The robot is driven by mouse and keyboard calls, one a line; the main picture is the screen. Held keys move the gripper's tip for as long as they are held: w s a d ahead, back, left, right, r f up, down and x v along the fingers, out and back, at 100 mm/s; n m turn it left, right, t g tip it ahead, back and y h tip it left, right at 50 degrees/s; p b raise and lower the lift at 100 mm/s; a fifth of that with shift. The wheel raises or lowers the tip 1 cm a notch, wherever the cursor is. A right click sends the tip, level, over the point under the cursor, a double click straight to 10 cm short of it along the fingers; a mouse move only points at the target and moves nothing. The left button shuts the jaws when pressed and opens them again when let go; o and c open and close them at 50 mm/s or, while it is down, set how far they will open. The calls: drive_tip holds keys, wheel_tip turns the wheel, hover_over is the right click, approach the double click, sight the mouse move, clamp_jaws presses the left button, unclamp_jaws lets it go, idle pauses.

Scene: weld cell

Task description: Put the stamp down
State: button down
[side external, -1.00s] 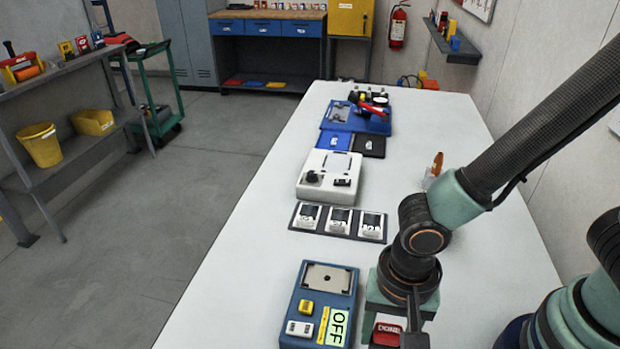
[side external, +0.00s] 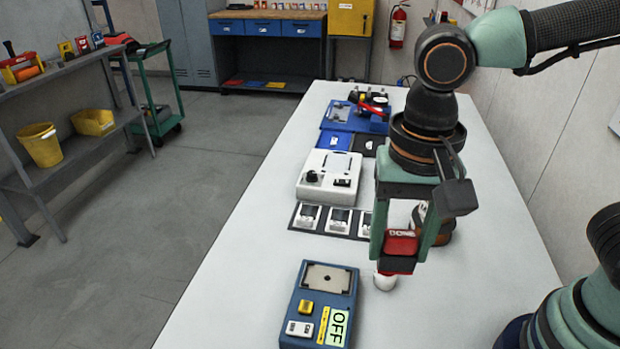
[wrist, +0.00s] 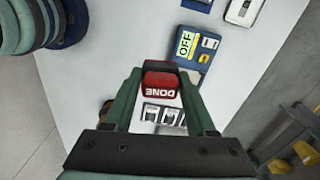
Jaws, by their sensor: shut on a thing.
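The stamp is a red block marked DONE (side external: 402,243), with a dark red lower part. My gripper (side external: 405,240) is shut on it, with one green finger on each side, and holds it above the white table. In the wrist view the stamp (wrist: 161,86) sits between the fingertips of my gripper (wrist: 163,80), its lettering upside down. A small white rounded piece (side external: 385,282) shows just under the stamp in the side view; I cannot tell whether it touches the stamp.
A blue device with an OFF display (side external: 320,305) lies left of the stamp. Behind it are a dark tray with several white-based pieces (side external: 324,221) and a white box (side external: 329,175). A dark round thing (side external: 441,232) stands behind my right finger.

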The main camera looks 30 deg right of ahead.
sight(411, 269)
drive_tip(key=w+d+f+n, duration=0.1)
drive_tip(key=w+d+n, duration=0.4)
drive_tip(key=d, duration=0.4)
drive_tip(key=w+d+f+n, duration=0.2)
drive_tip(key=w+d, duration=0.5)
drive_tip(key=d, duration=0.2)
drive_tip(key=s+a+r+m, duration=0.1)
drive_tip(key=s+a+m, duration=0.1)
drive_tip(key=s+a, duration=0.3)
drive_tip(key=s+a+r+m, duration=0.1)
drive_tip(key=s+a+m, duration=0.2)
drive_tip(key=s+a, duration=0.2)
drive_tip(key=s+a+r+m, duration=0.1)
drive_tip(key=s+a+m, duration=0.2)
drive_tip(key=a, duration=0.6)
drive_tip(key=shift+s+a+r, duration=0.15)
drive_tip(key=shift+s+a, duration=0.05)
drive_tip(key=shift+s, duration=0.35)
drive_tip(key=shift+s+a+r, duration=0.1)
drive_tip(key=shift+s+a, duration=0.1)
drive_tip(key=shift+s, duration=0.35)
drive_tip(key=shift+s+f, duration=0.15)
drive_tip(key=shift+f, duration=0.1)
wheel_tip(411, 269, down, 19)
drive_tip(key=shift+a+f, duration=0.1)
drive_tip(key=shift+f, duration=0.1)
drive_tip(key=shift+f, duration=0.2)
drive_tip(key=shift+c, duration=1.1)
unclamp_jaws()
